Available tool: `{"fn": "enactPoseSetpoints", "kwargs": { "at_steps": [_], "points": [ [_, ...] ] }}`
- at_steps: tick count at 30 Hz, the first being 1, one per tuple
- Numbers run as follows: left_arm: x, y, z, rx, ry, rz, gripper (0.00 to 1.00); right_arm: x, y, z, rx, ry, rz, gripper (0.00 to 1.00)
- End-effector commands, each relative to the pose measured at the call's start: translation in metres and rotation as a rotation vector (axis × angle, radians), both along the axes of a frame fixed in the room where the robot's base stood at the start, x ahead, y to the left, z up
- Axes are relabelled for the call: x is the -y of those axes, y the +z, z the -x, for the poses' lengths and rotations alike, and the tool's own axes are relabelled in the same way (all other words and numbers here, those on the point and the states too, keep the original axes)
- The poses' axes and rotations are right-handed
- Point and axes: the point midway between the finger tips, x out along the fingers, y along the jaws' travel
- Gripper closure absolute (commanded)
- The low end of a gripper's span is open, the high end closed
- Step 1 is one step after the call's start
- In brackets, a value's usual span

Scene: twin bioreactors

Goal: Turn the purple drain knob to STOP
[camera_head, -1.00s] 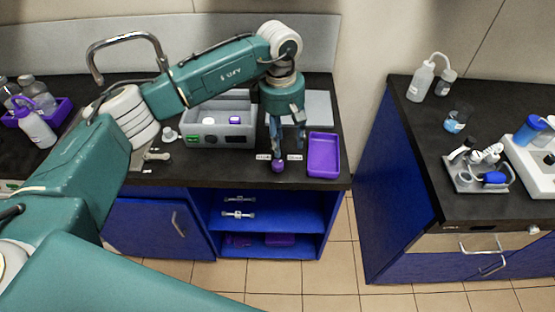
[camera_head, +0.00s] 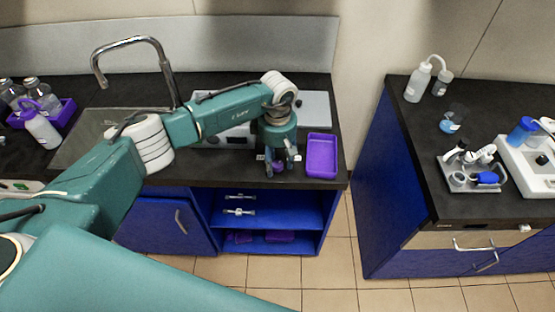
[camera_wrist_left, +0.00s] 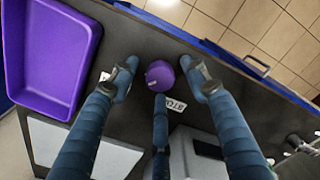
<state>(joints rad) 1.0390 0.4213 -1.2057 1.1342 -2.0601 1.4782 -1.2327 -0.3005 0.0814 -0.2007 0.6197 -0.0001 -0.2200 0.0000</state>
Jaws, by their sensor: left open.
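The purple drain knob (camera_wrist_left: 160,75) is round and sits on the dark countertop near its front edge. A white label reading STOP (camera_wrist_left: 176,104) lies beside it, and another small label (camera_wrist_left: 104,76) lies on its other side, partly hidden. My left gripper (camera_wrist_left: 166,84) is open, with its blue fingers spread around the knob and visible gaps on both sides. In the head view the left gripper (camera_head: 281,167) points down over the knob (camera_head: 278,165), which shows partly between the fingers. My right gripper is not in view.
A purple tray (camera_head: 322,154) lies close to the right of the gripper. A grey box (camera_head: 207,137) stands behind my arm, partly hidden. The sink tap (camera_head: 130,43) rises at the left. Bottles (camera_head: 42,128) stand at far left. A second counter (camera_head: 400,130) stands across a gap.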

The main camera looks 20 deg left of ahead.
Motion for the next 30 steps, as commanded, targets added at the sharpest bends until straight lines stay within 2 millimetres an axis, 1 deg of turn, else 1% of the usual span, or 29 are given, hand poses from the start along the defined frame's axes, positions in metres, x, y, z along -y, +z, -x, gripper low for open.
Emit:
{"fn": "enactPoseSetpoints", "kwargs": {
  "at_steps": [5, 6, 8, 9, 12, 22, 26, 30],
  "points": [
    [0.0, 0.0, 0.0, 0.0, 0.0, 0.0, 0.54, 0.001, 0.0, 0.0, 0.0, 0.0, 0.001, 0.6],
    [0.0, 0.0, 0.0, 0.0, 0.0, 0.0, 0.62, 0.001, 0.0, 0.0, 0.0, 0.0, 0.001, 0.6],
    [0.0, 0.0, 0.0, 0.0, 0.0, 0.0, 0.73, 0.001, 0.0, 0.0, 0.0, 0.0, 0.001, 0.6],
    [0.0, 0.0, 0.0, 0.0, 0.0, 0.0, 0.81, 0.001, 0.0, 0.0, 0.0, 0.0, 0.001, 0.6],
    [0.0, 0.0, 0.0, 0.0, 0.0, 0.0, 0.99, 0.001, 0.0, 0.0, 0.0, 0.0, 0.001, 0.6],
    [0.0, -0.001, 0.0, 0.0, 0.039, 0.0, 0.99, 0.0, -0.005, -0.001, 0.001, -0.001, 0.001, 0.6],
    [-0.001, -0.002, 0.0, 0.0, 0.1, -0.001, 0.99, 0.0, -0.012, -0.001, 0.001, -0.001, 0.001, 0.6],
    [-0.001, -0.003, 0.0, 0.001, 0.202, -0.001, 0.99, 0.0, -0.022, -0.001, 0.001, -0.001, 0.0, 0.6]
  ]
}}
